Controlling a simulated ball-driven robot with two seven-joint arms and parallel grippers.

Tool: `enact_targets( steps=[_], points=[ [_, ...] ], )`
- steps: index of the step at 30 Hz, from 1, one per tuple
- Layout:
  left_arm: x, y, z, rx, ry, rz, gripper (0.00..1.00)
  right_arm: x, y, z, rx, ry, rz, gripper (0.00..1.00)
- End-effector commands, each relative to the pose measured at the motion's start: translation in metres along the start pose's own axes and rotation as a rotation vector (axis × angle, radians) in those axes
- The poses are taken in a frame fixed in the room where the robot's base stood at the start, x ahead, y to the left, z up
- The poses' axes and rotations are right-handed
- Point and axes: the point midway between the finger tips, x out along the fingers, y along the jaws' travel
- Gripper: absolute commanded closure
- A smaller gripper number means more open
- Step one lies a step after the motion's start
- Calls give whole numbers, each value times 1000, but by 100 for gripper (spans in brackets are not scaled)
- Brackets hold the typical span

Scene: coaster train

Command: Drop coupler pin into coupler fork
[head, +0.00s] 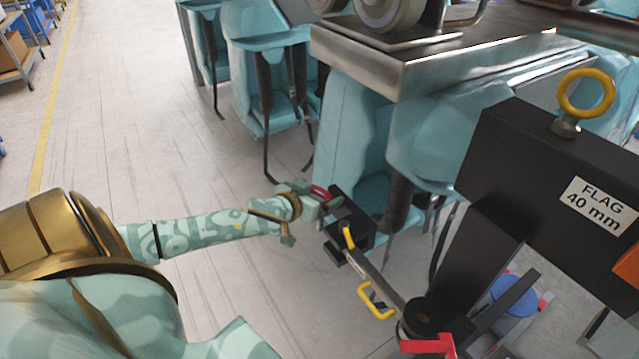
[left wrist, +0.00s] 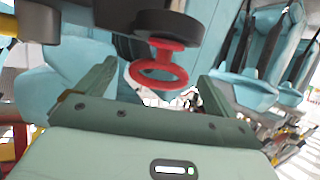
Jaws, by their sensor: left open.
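A red ring (head: 320,191), which looks like the handle of the coupler pin, shows partly behind my left gripper (head: 322,205) in the head view. In the left wrist view the red ring (left wrist: 157,68) sits against a black disc (left wrist: 170,27). My left gripper (left wrist: 158,82) is open there, its fingers apart to either side of the ring, with none seen closed on it. A black block (head: 348,228) is beside the gripper; I cannot tell whether it belongs to the coupler fork. The pin's shaft is hidden. My right gripper is not in view.
A bar with yellow handles (head: 374,300) runs from the block to a black round fitting (head: 423,316). A large black block labelled FLAG 40 mm (head: 560,180) stands at right. Teal ride seats (head: 345,140) and a metal platform (head: 405,55) are close behind. The floor at left is clear.

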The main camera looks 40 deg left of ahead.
Motion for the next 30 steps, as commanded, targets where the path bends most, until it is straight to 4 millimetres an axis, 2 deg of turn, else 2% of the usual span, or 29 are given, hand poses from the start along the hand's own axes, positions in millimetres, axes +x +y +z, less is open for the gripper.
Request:
enact_targets(
  steps=[3,6,14,18,20,21,30],
  points=[
    [19,1,0,-1,2,-1,6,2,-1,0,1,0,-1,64],
    [28,1,0,-1,1,0,6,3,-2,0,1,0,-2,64],
    [30,1,1,-1,-1,1,6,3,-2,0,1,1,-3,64],
    [30,1,1,-1,-1,1,45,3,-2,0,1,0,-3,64],
    [30,1,1,-1,-1,1,62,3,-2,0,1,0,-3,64],
    [30,1,1,-1,-1,1,66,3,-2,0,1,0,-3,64],
    [29,1,-3,0,1,0,66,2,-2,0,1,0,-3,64]
  ],
)
